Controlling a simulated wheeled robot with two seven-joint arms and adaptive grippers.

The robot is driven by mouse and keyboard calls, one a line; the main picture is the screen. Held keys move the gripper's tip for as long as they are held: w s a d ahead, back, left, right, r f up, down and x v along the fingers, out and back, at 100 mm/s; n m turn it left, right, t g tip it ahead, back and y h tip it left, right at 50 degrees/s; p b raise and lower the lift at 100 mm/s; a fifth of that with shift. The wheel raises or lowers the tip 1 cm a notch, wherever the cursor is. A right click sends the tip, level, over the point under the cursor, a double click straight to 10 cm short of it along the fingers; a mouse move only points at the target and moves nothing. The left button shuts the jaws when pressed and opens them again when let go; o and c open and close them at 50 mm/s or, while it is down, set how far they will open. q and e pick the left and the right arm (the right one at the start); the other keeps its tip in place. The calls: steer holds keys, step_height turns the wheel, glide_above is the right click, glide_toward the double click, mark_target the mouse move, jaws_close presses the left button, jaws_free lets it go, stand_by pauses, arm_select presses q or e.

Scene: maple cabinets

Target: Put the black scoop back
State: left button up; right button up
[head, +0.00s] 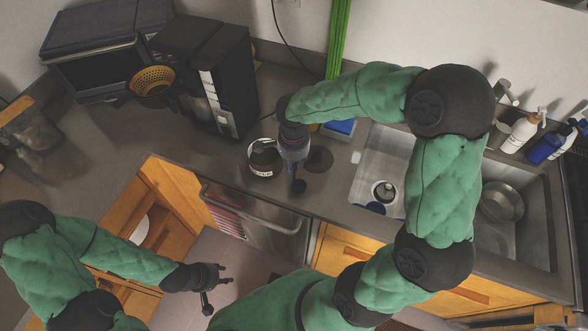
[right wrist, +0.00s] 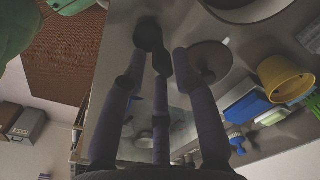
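My right gripper (head: 296,168) reaches down over the counter in front of a round canister with a pale label (head: 262,165). In the right wrist view its fingers (right wrist: 155,62) close together around a small black piece, the black scoop (right wrist: 148,34), whose rounded end sticks out past the fingertips. The scoop also shows below the gripper in the head view (head: 298,187); its handle is mostly hidden by the fingers. A dark round lid with a knob (right wrist: 207,64) lies on the counter beside the gripper. My left gripper (head: 218,286) is open and empty, low in front of the cabinets.
A coffee machine (head: 218,85) and a microwave (head: 95,75) stand behind on the left. The sink (head: 368,165) is to the right, with a pan (head: 501,203) in it. A yellow pot (right wrist: 285,78) is near the lid.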

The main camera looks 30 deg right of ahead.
steer(key=shift+s+a+r, duration=0.1)
steer(key=shift+r, duration=2.25)
